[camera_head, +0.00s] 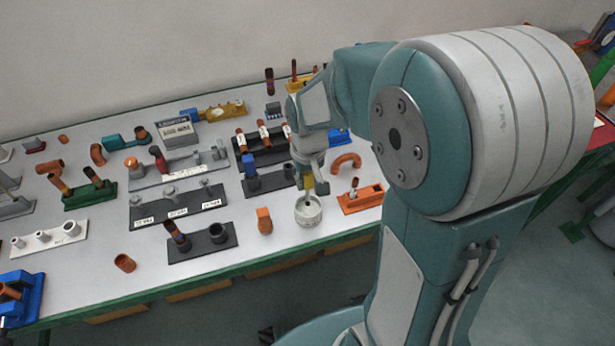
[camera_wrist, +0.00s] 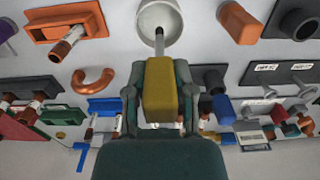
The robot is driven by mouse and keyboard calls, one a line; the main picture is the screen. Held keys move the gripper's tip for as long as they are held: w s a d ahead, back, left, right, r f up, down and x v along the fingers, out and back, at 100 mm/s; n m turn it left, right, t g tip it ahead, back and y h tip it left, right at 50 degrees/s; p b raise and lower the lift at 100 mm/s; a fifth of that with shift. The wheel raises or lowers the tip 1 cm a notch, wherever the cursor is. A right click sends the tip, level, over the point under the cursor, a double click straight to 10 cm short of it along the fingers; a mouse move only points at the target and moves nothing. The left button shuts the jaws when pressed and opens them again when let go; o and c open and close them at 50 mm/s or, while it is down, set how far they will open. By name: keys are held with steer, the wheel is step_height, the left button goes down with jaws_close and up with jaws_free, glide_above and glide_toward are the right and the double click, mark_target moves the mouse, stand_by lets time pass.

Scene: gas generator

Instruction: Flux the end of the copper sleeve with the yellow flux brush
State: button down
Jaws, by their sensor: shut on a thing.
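My gripper (camera_head: 308,172) is shut on the yellow handle of the flux brush (camera_wrist: 160,88), with a finger on each side of it in the wrist view. In the head view the yellow handle (camera_head: 308,187) stands above the same pot (camera_head: 308,211). A copper sleeve with a pale band (camera_wrist: 66,44) rises from an orange holder (camera_wrist: 40,30); several similar copper pieces are around, so I cannot tell which sleeve is meant.
Dark racks with several banded tubes (camera_head: 262,139) stand behind. A dark holder (camera_head: 203,245) is at left. The table's green front edge (camera_head: 250,266) is close to the pot.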

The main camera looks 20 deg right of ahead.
steer(key=shift+f, duration=1.25)
steer(key=shift+r, duration=3.05)
steer(key=shift+f, duration=0.15)
